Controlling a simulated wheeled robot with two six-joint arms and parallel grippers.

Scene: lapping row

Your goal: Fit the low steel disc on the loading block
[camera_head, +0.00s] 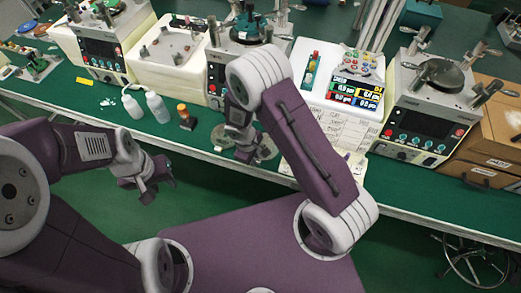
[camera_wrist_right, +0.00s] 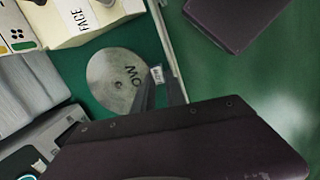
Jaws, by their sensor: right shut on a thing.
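A flat round steel disc (camera_wrist_right: 115,80) shows in the right wrist view, with dark lettering that seems to read LOW upside down. I cannot tell whether the disc is clear of the bench. My left gripper (camera_head: 156,181) is open and empty, in front of the bench. I cannot tell which thing is the loading block.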

